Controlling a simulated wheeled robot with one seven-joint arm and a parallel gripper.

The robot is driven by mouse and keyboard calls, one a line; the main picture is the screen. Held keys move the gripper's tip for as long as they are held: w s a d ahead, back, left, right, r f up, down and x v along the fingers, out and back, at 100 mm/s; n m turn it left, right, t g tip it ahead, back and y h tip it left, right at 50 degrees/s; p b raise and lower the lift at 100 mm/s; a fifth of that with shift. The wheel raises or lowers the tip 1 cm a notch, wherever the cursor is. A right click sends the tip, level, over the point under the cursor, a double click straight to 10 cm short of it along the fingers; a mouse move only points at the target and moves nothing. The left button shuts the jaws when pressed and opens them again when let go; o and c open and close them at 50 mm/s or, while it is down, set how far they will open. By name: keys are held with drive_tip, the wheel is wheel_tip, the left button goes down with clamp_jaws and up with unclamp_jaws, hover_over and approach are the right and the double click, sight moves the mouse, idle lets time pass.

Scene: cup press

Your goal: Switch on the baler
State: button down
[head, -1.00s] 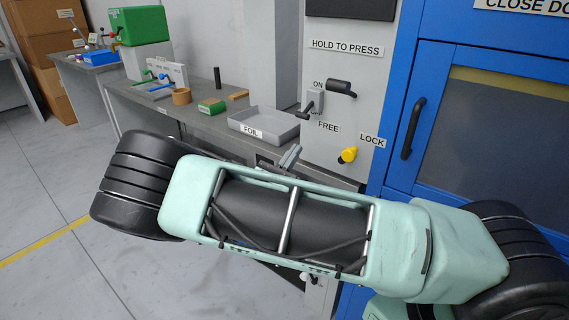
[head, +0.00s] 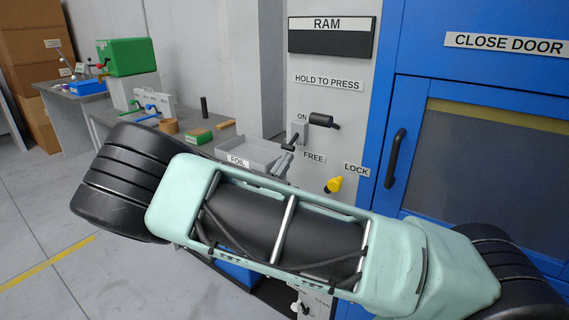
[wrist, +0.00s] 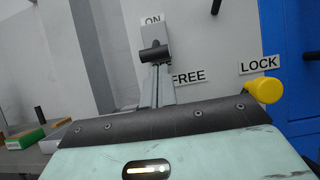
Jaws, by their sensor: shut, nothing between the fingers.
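The baler is a blue machine with a grey control panel (head: 346,145) on its left side. A grey switch box (head: 299,130) sits under the ON label, with a short black lever (head: 290,142) sticking out and down. The box (wrist: 151,37) and its lever (wrist: 155,52) also show in the wrist view. My gripper (head: 284,161) is shut and empty, just below the lever in the head view. In the wrist view my gripper (wrist: 158,82) points up at the switch, its tips overlapping the area below the lever. I cannot tell whether they touch.
A black handle (head: 322,121) is right of the switch under HOLD TO PRESS. A yellow knob (head: 334,185) sits lower, between FREE and LOCK. The blue door (head: 480,150) is to the right. A grey FOIL tray (head: 250,152) stands on the bench to the left.

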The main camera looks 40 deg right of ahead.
drive_tip(key=shift+a+r+y+p, duration=0.2)
drive_tip(key=shift+r+y+p, duration=0.15)
drive_tip(key=shift+p, duration=0.45)
drive_tip(key=shift+s+a+r+g+y+p, duration=0.1)
drive_tip(key=shift+r+g+y+p, duration=0.2)
drive_tip(key=shift+p, duration=0.4)
wheel_tip(320, 180, up, 6)
drive_tip(key=a+g+y+p, duration=0.1)
drive_tip(key=y+p, duration=0.6)
drive_tip(key=p, duration=0.9)
drive_tip(key=shift+s+a+r+g+p, duration=0.2)
drive_tip(key=shift+g+p, duration=0.1)
drive_tip(key=shift+g, duration=0.5)
drive_tip(key=shift+d+r+y, duration=0.1)
drive_tip(key=shift+r+y, duration=0.1)
drive_tip(key=shift+y, duration=0.05)
